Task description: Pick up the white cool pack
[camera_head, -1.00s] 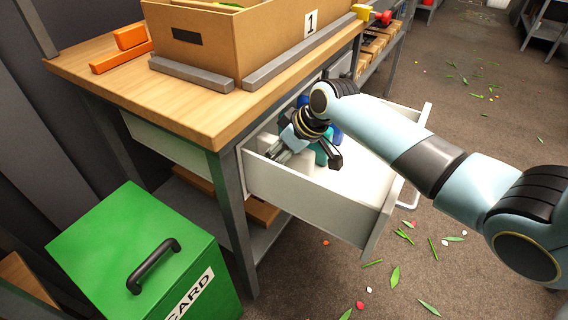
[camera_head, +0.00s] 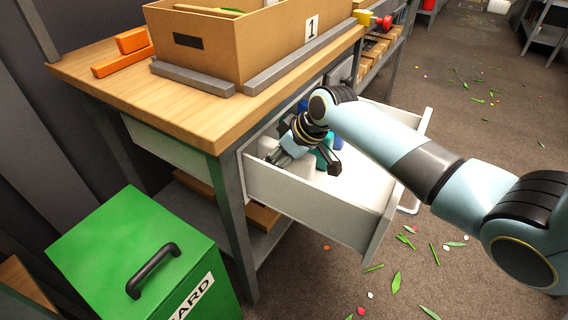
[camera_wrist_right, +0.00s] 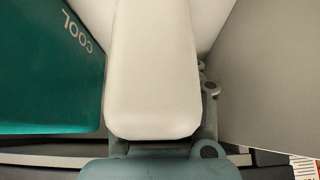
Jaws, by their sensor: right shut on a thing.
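The white cool pack (camera_wrist_right: 152,70) fills the middle of the right wrist view, a pale slab with rounded edges. My right gripper (camera_head: 306,160) is inside the open drawer (camera_head: 310,206) and is shut on the white pack. In the head view the gripper and arm hide most of the pack. A teal pack marked COOL (camera_wrist_right: 45,75) stands close on the left in the right wrist view. It also shows partly behind the gripper in the head view (camera_head: 323,157). My left gripper is not in view.
The drawer's front and side walls surround the gripper, and the tabletop (camera_head: 110,85) overhangs its back end. A cardboard box marked 1 (camera_head: 235,45) stands above. A green lidded bin (camera_head: 125,235) stands at lower left. The drawer's right part is clear.

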